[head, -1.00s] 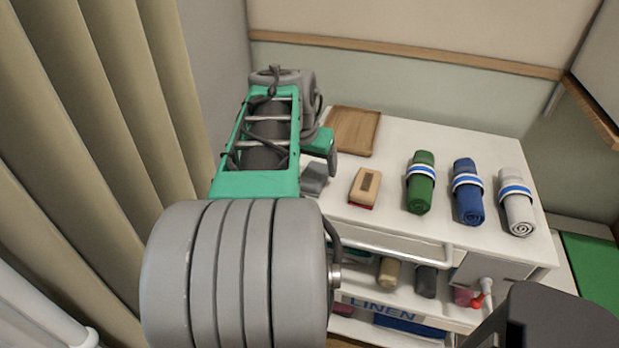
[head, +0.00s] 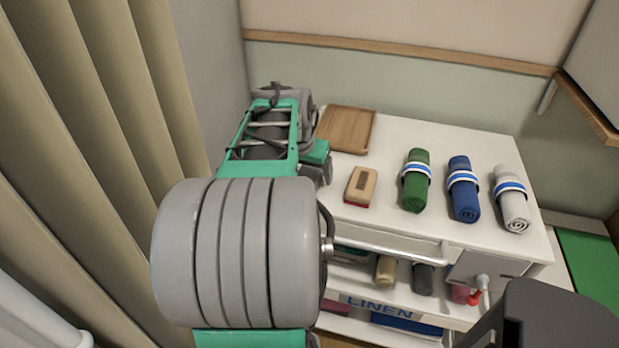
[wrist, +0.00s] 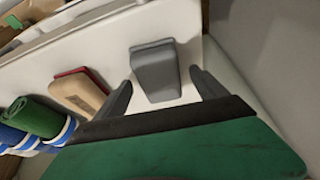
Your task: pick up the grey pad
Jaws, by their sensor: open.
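The grey pad (wrist: 155,70) is a small block with sloped sides on the white cart top. In the wrist view it lies ahead of my gripper (wrist: 160,88), roughly between the lines of its two fingers. The fingers are spread apart and hold nothing. I cannot tell from this view how far above the pad the fingertips are. In the head view my arm covers the left end of the cart top, so the pad is hidden there and my gripper (head: 317,172) shows only in part.
A wooden block with a red base (head: 360,187) lies close to the pad. A wooden tray (head: 347,130) is behind it. Green (head: 416,181), blue (head: 463,189) and white (head: 512,199) rolled towels lie to the right. A curtain (head: 90,120) and wall flank the cart's left end.

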